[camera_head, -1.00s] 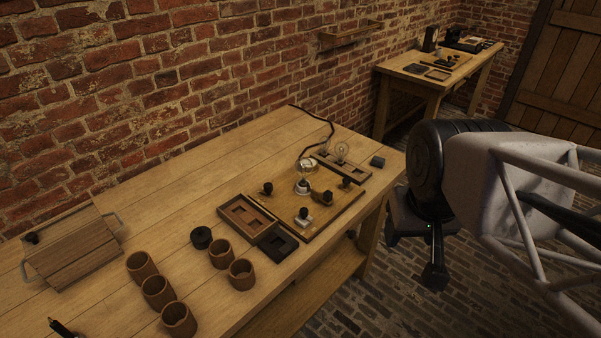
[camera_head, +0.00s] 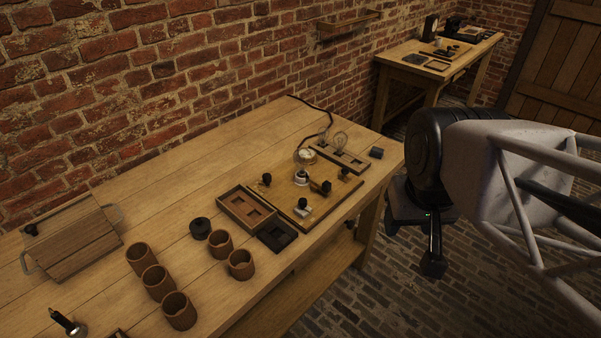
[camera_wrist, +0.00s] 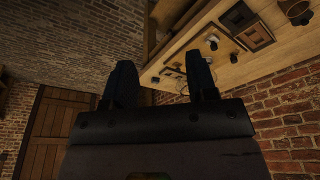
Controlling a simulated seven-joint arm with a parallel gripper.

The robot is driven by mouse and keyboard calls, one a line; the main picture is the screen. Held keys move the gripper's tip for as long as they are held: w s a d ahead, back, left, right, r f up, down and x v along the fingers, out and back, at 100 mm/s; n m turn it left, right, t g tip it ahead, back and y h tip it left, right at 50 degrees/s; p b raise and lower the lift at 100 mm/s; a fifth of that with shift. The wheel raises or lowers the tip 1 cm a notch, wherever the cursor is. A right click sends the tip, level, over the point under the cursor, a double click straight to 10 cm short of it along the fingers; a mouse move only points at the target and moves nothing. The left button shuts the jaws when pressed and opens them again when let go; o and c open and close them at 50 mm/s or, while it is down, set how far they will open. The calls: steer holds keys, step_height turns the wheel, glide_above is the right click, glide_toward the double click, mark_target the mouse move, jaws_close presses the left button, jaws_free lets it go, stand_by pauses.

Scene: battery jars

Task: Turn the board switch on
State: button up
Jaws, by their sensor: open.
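The wooden board (camera_head: 285,208) lies on the workbench, near its right end. It carries a lamp holder (camera_head: 301,178) and several small black-knobbed fittings. One fitting is a black knob on a pale base (camera_head: 303,207) near the front edge; I cannot tell for sure which fitting is the switch. My gripper (camera_head: 432,225) hangs off the right end of the bench, apart from the board. In the wrist view its two dark fingers (camera_wrist: 162,85) stand apart with nothing between them, and part of the bench and board fittings shows beyond the right finger.
Several brown clay jars (camera_head: 157,278) stand at the bench's front left. A wooden tray (camera_head: 247,208) and a black tray (camera_head: 277,235) sit left of the board. A bulb rack (camera_head: 342,158) stands behind it. A second bench (camera_head: 437,68) is at the back right.

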steer(key=shift+w, duration=0.1)
steer(key=n+g, duration=0.3)
steer(key=n, duration=0.4)
glide_above(303, 200)
steer(key=f, duration=1.7)
steer(key=shift+s+d+f, duration=0.15)
steer(key=shift+s+d, duration=0.1)
steer(key=shift+s, duration=0.15)
steer(key=shift+w+a+f, duration=0.3)
steer(key=shift+w+f, duration=0.05)
steer(key=shift+f, duration=0.15)
steer(key=shift+f, duration=0.1)
steer(key=shift+f, duration=3.8)
